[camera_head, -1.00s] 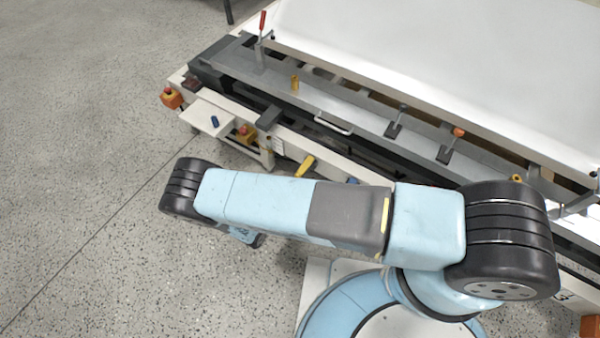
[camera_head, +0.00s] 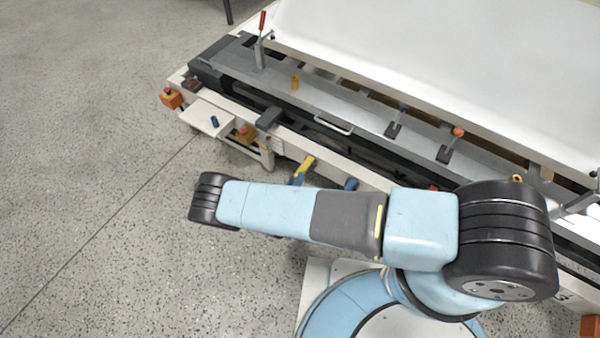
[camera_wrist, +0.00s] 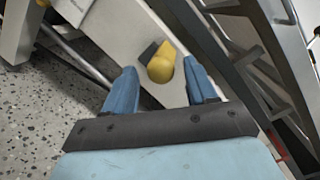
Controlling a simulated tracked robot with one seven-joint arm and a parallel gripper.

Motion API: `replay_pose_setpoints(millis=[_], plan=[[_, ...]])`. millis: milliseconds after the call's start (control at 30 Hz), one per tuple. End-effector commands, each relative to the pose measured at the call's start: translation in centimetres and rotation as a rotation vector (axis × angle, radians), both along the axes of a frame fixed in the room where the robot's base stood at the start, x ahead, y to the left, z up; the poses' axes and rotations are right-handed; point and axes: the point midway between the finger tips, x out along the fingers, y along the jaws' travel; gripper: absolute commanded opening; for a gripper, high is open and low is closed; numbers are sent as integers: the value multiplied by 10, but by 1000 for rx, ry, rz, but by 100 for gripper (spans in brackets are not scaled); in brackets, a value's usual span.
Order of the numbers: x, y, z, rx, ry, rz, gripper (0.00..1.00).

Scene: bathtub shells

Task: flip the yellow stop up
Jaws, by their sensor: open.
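The yellow stop (camera_wrist: 161,68) shows in the wrist view as a rounded yellow piece with a dark grey part beside it, against a cream panel. In the head view a yellow lever (camera_head: 308,164) sits on the front side of the machine, just beyond my arm. My gripper (camera_wrist: 160,72) is open, with one blue finger on each side of the yellow stop in the picture. I see no clear contact, and the depth between fingers and stop is hard to judge. In the head view my arm hides most of the gripper.
A side shelf (camera_head: 207,118) stands left. Speckled floor (camera_head: 90,180) is clear.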

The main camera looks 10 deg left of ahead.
Motion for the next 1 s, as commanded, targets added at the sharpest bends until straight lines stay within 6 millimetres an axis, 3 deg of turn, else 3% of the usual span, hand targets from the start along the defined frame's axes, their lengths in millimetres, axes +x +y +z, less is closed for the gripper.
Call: replay_pose_setpoints(millis=[100,300,700,1000], plan=[[19,-4,0,1,0,-1,57],[37,-7,0,1,0,0,57],[43,-8,0,1,1,1,57],[42,-8,0,1,1,1,28]])
